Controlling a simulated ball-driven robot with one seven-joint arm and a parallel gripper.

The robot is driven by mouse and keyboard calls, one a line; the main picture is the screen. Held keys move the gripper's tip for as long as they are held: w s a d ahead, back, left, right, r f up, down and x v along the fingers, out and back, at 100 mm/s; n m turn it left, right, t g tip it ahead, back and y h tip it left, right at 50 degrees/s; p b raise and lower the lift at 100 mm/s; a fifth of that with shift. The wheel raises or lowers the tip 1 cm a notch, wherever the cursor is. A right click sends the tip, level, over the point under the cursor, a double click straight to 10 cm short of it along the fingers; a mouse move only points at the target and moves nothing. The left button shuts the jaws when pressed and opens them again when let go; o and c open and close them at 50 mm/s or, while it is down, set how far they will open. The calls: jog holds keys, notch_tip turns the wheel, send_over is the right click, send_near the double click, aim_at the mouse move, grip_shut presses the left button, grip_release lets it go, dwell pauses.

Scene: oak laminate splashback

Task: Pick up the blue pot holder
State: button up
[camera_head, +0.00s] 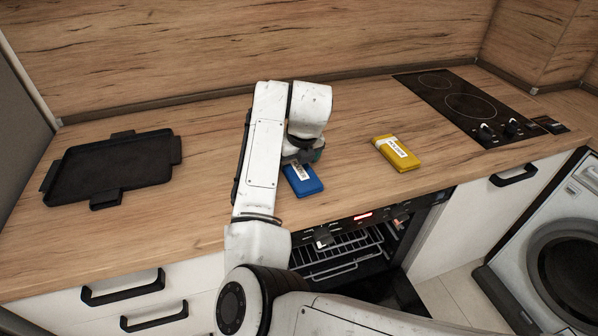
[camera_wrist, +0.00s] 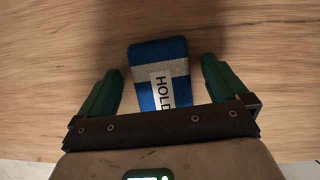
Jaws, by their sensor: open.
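The blue pot holder (camera_head: 302,181) lies on the wooden counter near its front edge, partly hidden by my arm in the head view. In the wrist view the blue pot holder (camera_wrist: 158,62) has a grey band and a white label with "HOLD" on it. My gripper (camera_wrist: 160,85) is open above it, with one green finger on each side and gaps between the fingers and the pot holder. In the head view my gripper's fingers are mostly hidden behind the wrist.
A yellow pot holder (camera_head: 405,158) with a white label lies to the right. A black tray (camera_head: 115,165) is at the left. A black cooktop (camera_head: 470,105) is at the back right. Below the counter's front edge, the oven (camera_head: 340,262) stands open. The counter between is clear.

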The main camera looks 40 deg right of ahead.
jog(key=shift+c, duration=0.5)
jog(key=c, duration=1.1)
